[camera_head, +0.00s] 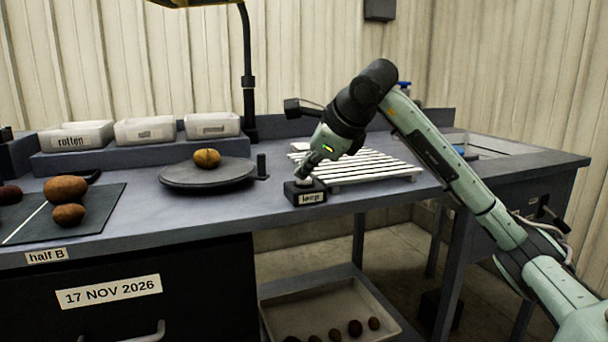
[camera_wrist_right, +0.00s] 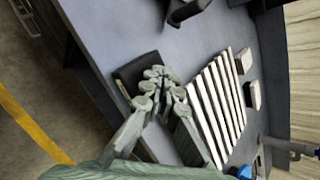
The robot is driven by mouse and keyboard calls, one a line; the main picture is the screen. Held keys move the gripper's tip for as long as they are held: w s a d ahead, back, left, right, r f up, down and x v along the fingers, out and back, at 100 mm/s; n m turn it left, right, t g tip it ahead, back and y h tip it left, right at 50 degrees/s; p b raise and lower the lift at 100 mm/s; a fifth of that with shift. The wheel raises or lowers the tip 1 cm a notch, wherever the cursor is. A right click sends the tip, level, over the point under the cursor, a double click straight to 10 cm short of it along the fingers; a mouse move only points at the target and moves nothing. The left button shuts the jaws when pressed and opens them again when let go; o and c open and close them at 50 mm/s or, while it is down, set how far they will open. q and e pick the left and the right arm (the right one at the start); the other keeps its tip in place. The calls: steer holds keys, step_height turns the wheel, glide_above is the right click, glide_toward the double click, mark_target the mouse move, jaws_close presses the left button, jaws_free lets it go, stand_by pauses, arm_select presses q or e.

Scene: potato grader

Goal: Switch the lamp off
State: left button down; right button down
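The black switch box labelled "lamp" (camera_head: 308,198) sits at the bench's front edge. The lamp's dark post (camera_head: 248,75) rises at the back of the bench. Its head (camera_head: 195,2) is cut off by the top of the head view; I cannot tell whether it is lit. My right gripper (camera_head: 303,176) points down directly over the box, its tips at or just above the box top; contact cannot be made out. In the right wrist view its fingers (camera_wrist_right: 158,78) come together, empty, in front of the dark box (camera_wrist_right: 128,74). They hide the button. My left gripper is not in view.
A white slatted rack (camera_head: 365,165) lies right beside the box. A round dark turntable (camera_head: 190,176) with a potato (camera_head: 207,158) is to the left. White bins (camera_head: 146,130) stand behind. Potatoes (camera_head: 66,188) lie on a dark mat. A crate (camera_head: 330,312) is below the bench.

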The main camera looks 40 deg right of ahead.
mark_target(305, 181)
steer(key=shift+f, duration=0.35)
steer(key=shift+d+r+p, duration=0.1)
steer(key=shift+r+p, duration=0.35)
steer(key=shift+p, duration=0.2)
step_height(305, 181, up, 6)
steer(key=p, duration=0.4)
steer(key=shift+w+f+p, duration=0.1)
steer(key=shift+f+p, duration=0.05)
steer(key=shift+p, duration=0.2)
steer(key=shift+f, duration=0.1)
